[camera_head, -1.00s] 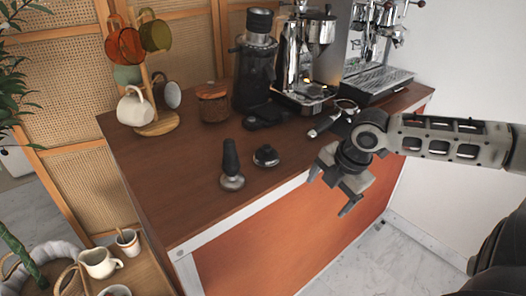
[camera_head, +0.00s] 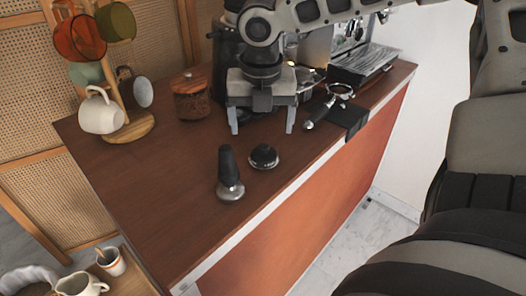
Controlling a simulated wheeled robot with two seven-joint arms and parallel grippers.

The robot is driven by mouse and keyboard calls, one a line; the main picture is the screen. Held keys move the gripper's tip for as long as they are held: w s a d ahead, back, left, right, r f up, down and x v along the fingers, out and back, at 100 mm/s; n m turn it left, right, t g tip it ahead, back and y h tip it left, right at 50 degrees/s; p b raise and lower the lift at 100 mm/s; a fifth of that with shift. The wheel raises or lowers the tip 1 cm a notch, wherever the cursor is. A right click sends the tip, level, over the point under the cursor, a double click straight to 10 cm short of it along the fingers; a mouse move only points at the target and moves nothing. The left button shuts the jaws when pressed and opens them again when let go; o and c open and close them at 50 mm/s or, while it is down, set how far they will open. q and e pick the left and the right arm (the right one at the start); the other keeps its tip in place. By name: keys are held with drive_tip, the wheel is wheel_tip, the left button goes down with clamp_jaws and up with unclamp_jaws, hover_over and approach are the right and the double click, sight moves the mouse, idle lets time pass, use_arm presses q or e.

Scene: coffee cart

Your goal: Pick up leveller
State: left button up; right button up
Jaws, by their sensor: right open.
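The leveller (camera_head: 264,157), a low round black puck with a metal base, sits on the brown cart top near its front edge. The tamper (camera_head: 229,178), with a black handle and round metal base, stands upright just left of it. My right gripper (camera_head: 262,129) is open and empty, with its two fingers spread and pointing down. In the picture its fingertips show just above and behind the leveller, apart from it. My left gripper is not in view.
The espresso machine (camera_head: 362,62) stands behind. A wooden-lidded jar (camera_head: 190,97) and a mug tree (camera_head: 126,126) with mugs are at the back left. The left part of the cart top (camera_head: 150,190) is clear.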

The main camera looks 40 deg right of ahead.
sight(264, 146)
drive_tip(key=f, duration=0.3)
drive_tip(key=shift+w+d, duration=0.15)
drive_tip(key=shift+w, duration=0.05)
drive_tip(key=f, duration=0.5)
drive_tip(key=shift+d+f+b, duration=0.15)
drive_tip(key=shift+d+b, duration=0.2)
drive_tip(key=shift+d, duration=0.05)
drive_tip(key=shift+w, duration=0.1)
drive_tip(key=c, duration=1.2)
